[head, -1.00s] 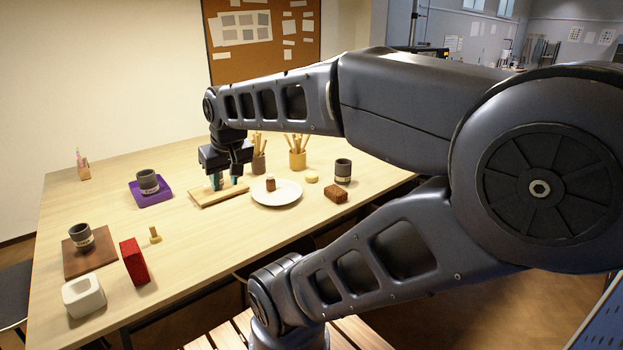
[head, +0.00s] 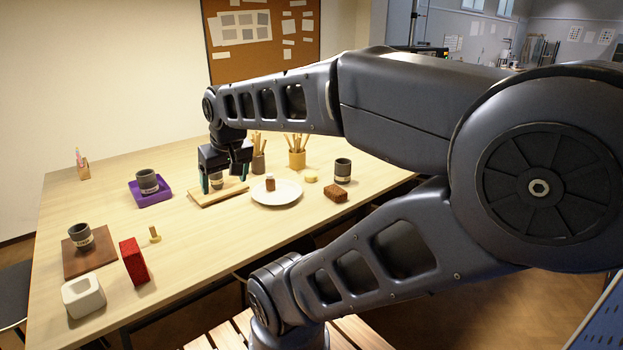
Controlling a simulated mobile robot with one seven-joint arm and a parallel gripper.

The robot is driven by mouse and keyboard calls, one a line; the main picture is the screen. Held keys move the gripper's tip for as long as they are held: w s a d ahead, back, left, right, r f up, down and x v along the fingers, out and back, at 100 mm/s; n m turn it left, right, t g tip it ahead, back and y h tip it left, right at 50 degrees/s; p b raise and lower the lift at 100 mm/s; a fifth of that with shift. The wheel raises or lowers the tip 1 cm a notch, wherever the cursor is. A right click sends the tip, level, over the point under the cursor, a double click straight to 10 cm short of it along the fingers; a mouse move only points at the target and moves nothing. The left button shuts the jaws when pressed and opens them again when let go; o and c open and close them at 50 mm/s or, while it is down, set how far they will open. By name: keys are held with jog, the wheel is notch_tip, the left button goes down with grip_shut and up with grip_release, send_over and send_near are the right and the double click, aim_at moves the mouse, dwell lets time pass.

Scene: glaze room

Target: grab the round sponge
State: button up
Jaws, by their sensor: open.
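The round sponge (head: 311,176) looks like a small pale yellow disc. It lies on the table just right of the white plate, near a dark cup. My gripper (head: 225,180) points down over a light wooden board (head: 207,200), left of the plate and well apart from the sponge. Whether the fingers touch this cup cannot be seen.
The white plate (head: 262,198) with a small brown bottle (head: 270,184) lies between my gripper and the sponge. A grey cup (head: 343,169), a brown block (head: 336,194) and a yellow pot of tools (head: 297,158) surround the sponge.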

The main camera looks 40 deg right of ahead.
jog(key=w+d+m, duration=0.4)
jog(key=w+d, duration=0.4)
jog(key=w, duration=0.3)
jog(key=m+g+h, duration=0.3)
jog(key=m+h, duration=0.1)
jog(key=m, duration=0.6)
send_over(311, 174)
jog(key=s+a, duration=0.1)
jog(key=a, duration=0.3)
notch_tip(311, 174, down, 17)
jog(key=shift+n, duration=0.3)
jog(key=x, duration=1)
jog(key=shift+s+d+f, duration=0.1)
jog(key=shift+s+f, duration=0.05)
jog(key=shift+s, duration=0.1)
jog(key=c, duration=1.1)
